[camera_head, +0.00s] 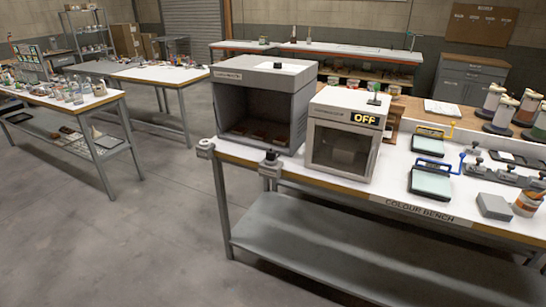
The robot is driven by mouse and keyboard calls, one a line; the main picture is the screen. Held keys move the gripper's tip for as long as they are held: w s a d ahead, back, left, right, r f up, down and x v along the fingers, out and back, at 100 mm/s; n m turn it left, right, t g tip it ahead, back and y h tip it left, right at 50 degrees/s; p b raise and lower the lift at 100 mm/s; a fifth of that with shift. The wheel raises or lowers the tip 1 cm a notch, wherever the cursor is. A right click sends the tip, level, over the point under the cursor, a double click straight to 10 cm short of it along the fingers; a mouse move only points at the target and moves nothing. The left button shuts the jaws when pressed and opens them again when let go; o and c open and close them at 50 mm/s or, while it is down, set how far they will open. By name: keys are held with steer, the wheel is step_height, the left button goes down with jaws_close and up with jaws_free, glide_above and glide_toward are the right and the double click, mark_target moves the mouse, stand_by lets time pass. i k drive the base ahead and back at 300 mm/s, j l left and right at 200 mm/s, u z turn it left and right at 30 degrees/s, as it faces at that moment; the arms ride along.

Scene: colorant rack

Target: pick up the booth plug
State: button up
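The colour bench (400,205) stands at the right with a large grey open-fronted booth (292,72) and a smaller white box (366,103) whose sign reads OFF. I cannot tell for certain which thing is the booth plug. A small dark-topped grey fitting (270,163) is at the bench's front edge, below the grey booth. A pale round fitting (205,145) is at the bench's left corner. My gripper is not in view.
Framed pads (431,181), a grey block (494,207), a striped can (527,203) and several canisters crowd the bench's right side. A lower shelf (330,235) runs beneath. Another laden table (75,103) stands at the left. The floor (150,225) between them is clear.

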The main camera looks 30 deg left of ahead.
mark_target(271, 155)
steer(key=u, duration=0.4)
steer(key=j+u, duration=0.1)
steer(key=u, duration=0.25)
steer(key=j+u, duration=0.1)
steer(key=u, duration=0.65)
steer(key=i+z, duration=0.1)
steer(key=z, duration=0.55)
steer(key=i+j+z, duration=0.4)
steer(key=i+j, duration=0.25)
steer(key=i, duration=0.25)
steer(key=i+j+z, duration=0.4)
steer(key=i+j, duration=0.4)
steer(key=j, duration=0.1)
